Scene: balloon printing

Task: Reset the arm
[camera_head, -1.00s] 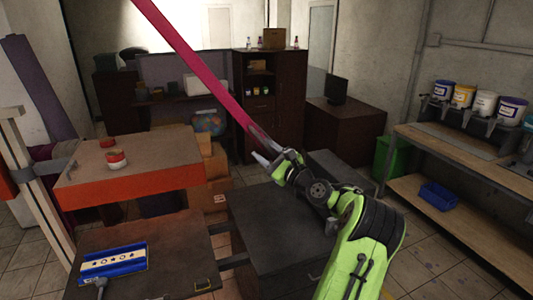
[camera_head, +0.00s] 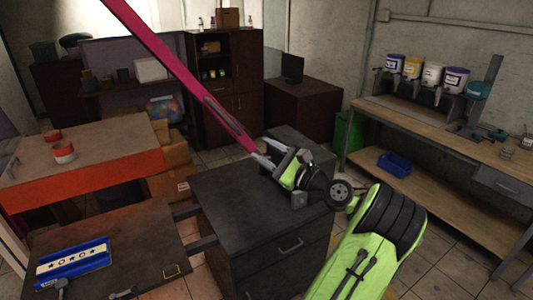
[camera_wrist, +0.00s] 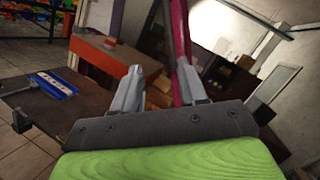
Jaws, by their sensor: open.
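My gripper (camera_head: 263,151) is at the end of my green arm, above the dark cabinet top (camera_head: 236,196) in the head view. In the wrist view its two grey fingers (camera_wrist: 158,90) stand apart, with a gap between them. A long pink bar (camera_head: 180,70) slants from the top left down to near the fingertips in the head view. In the wrist view the pink bar (camera_wrist: 181,50) rises behind the right finger. I cannot tell whether it touches the gripper.
An orange-edged table (camera_head: 90,172) with red-and-white cans stands at left. A blue-and-white screen frame (camera_head: 73,262) lies on the dark lower table (camera_head: 130,235). A wooden bench (camera_head: 440,130) with several paint buckets stands at right. A blue bin (camera_head: 395,164) sits on its lower shelf.

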